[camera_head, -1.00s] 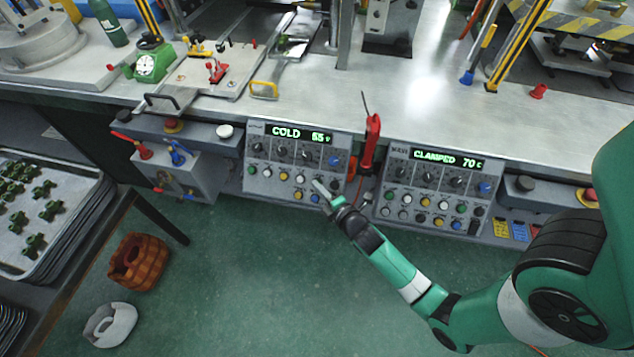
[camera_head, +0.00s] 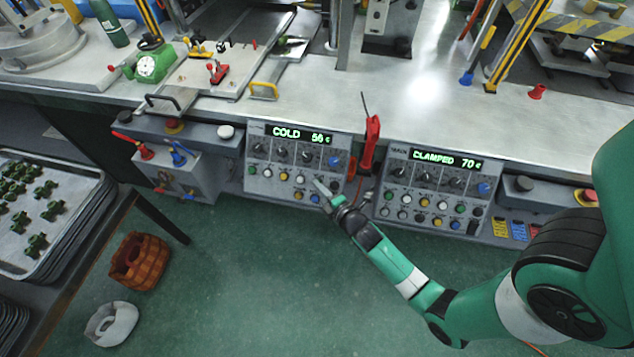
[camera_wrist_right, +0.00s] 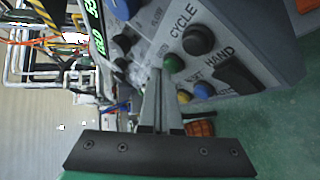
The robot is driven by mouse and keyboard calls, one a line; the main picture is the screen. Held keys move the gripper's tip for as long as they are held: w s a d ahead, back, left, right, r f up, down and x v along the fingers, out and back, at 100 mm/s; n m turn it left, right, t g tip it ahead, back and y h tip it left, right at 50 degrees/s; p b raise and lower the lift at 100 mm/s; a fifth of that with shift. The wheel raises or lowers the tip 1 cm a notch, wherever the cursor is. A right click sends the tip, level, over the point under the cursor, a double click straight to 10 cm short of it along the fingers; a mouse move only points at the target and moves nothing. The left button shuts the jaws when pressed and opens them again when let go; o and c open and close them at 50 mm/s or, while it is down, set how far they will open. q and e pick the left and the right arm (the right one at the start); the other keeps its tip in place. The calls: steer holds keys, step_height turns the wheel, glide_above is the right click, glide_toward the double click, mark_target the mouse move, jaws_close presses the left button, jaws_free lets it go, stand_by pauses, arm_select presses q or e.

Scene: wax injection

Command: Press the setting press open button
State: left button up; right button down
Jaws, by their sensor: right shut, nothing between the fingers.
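The left control panel (camera_head: 262,157) reads COLD on its green display (camera_head: 298,134) and carries dark knobs and rows of coloured buttons. My right gripper (camera_head: 318,185) is shut and empty, its tips at the right part of that panel's button rows. In the right wrist view, its closed fingertips (camera_wrist_right: 160,74) are at a green button (camera_wrist_right: 174,63), overlapping its edge; I cannot tell whether they touch. A black button (camera_wrist_right: 198,40) marked CYCLE and the word HAND are beside it. Small labels in the head view are unreadable. My left gripper is out of view.
A second panel (camera_head: 398,170) reading CLAMPED stands to the right. A red tool (camera_head: 371,142) hangs between the panels, close to my right gripper. The metal bench (camera_head: 430,115) is above. Green floor (camera_head: 230,265) in front is open, with a brown basket (camera_head: 140,262) at left.

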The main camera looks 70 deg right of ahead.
steer(key=shift+d+f, duration=0.15)
stand_by(0.4)
steer(key=shift+s+a+r, duration=0.1)
steer(key=shift+a+r, duration=0.45)
steer(key=shift+a, duration=0.05)
steer(key=shift+s+a+r, duration=0.15)
steer(key=shift+a+r, duration=0.65)
steer(key=shift+a, duration=0.15)
steer(key=shift+s+a+r, duration=0.1)
steer(key=shift+a+r, duration=0.7)
steer(key=shift+a, duration=0.15)
